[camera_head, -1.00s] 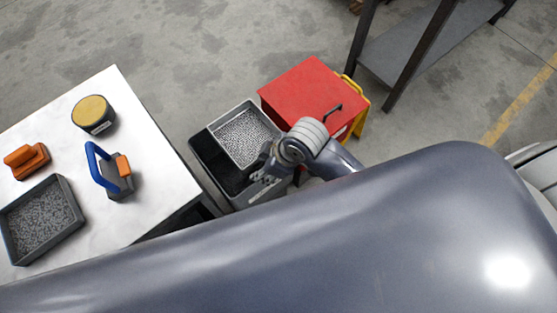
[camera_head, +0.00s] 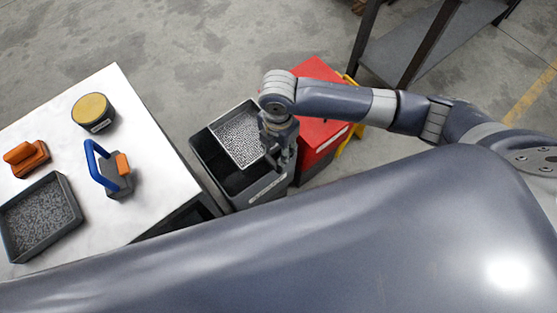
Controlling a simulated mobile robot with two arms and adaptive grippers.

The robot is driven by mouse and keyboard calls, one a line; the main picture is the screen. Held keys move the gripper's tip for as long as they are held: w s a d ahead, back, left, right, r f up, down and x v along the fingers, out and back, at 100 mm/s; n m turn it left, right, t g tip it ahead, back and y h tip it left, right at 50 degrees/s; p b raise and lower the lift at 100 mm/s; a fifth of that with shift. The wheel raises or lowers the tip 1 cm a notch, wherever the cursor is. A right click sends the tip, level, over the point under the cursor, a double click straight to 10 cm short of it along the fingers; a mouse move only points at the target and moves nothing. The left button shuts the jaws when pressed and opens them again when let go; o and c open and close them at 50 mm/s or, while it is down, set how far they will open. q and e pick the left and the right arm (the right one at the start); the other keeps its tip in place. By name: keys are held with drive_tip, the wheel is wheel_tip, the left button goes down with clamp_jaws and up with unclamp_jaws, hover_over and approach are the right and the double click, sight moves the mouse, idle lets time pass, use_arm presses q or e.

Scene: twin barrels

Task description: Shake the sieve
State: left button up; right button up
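The sieve (camera_head: 235,135) is a square metal tray with a speckled, mesh-like bottom. It sits at the upper end of a dark open bin (camera_head: 218,168) on the floor, beside the white table. My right gripper (camera_head: 279,163) points down at the sieve's right side, over the bin's right edge. The wrist and gripper hide the sieve's right corner. The fingers are small and dark here, so I cannot tell whether they are closed on the sieve's rim or only beside it. My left gripper is not in view.
The white table (camera_head: 150,170) holds a gravel tray (camera_head: 38,218), a blue-handled tool (camera_head: 108,170), an orange-topped block (camera_head: 27,158) and a yellow-topped tin (camera_head: 93,112). A red box (camera_head: 318,140) stands right of the bin, under my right arm. A dark shelf (camera_head: 405,55) stands behind.

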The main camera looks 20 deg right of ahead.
wheel_tip(320, 180, down, 9)
drive_tip(key=shift+r, duration=0.1)
idle(0.3)
